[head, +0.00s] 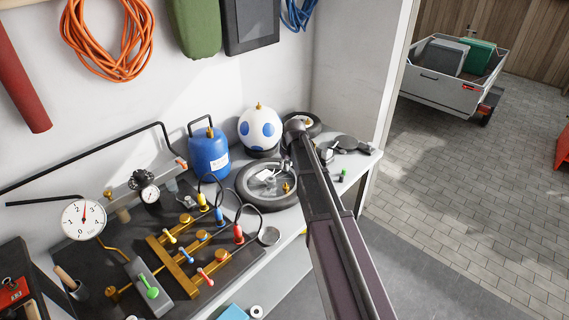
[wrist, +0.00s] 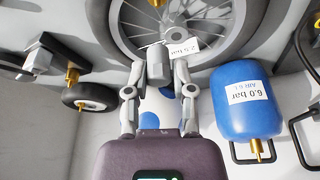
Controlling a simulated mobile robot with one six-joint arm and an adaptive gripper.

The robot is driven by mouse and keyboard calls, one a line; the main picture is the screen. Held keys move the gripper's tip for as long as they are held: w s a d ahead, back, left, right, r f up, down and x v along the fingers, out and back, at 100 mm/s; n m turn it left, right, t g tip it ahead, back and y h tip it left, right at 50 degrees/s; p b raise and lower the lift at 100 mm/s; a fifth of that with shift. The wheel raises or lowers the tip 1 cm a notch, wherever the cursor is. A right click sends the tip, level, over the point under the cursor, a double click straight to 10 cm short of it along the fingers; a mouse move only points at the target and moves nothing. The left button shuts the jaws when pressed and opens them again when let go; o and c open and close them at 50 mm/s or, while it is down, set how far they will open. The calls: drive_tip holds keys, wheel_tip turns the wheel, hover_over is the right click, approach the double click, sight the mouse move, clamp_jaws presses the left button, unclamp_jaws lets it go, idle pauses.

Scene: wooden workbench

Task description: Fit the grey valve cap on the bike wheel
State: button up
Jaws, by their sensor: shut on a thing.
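The grey valve cap (wrist: 157,58) is a small cylinder. My gripper (wrist: 159,72) is shut on it, with one finger on each side, in the wrist view. The bike wheel (wrist: 228,40) fills the top of that view, with spokes and a white 2.5 bar tag (wrist: 183,47). A brass valve (wrist: 157,3) is cut off at the top edge. In the head view the bike wheel (head: 246,187) lies on the bench, with a brass fitting (head: 286,187) on its right side. My arm hides my gripper and the cap there. I cannot tell whether the cap touches anything.
A blue 6.0 bar tank (head: 208,154) and a white ball with blue spots (head: 260,128) stand behind the wheel. A small wheel (wrist: 91,97) with a brass valve shows in the wrist view. A brass manifold with hoses (head: 187,245) and a gauge (head: 83,219) crowd the left.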

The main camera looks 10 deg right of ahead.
drive_tip(key=shift+f, duration=0.1)
drive_tip(key=b, duration=0.6)
hover_over(284, 185)
drive_tip(key=s, duration=0.1)
drive_tip(key=shift+d+f, duration=0.15)
drive_tip(key=shift+f, duration=1.35)
drive_tip(key=shift+d+f, duration=0.1)
drive_tip(key=shift+f, duration=1.4)
drive_tip(key=shift+f+b, duration=1.3)
drive_tip(key=shift+b, duration=0.1)
idle(0.8)
idle(0.3)
drive_tip(key=o, duration=0.8)
drive_tip(key=o, duration=0.4)
drive_tip(key=shift+r, duration=0.15)
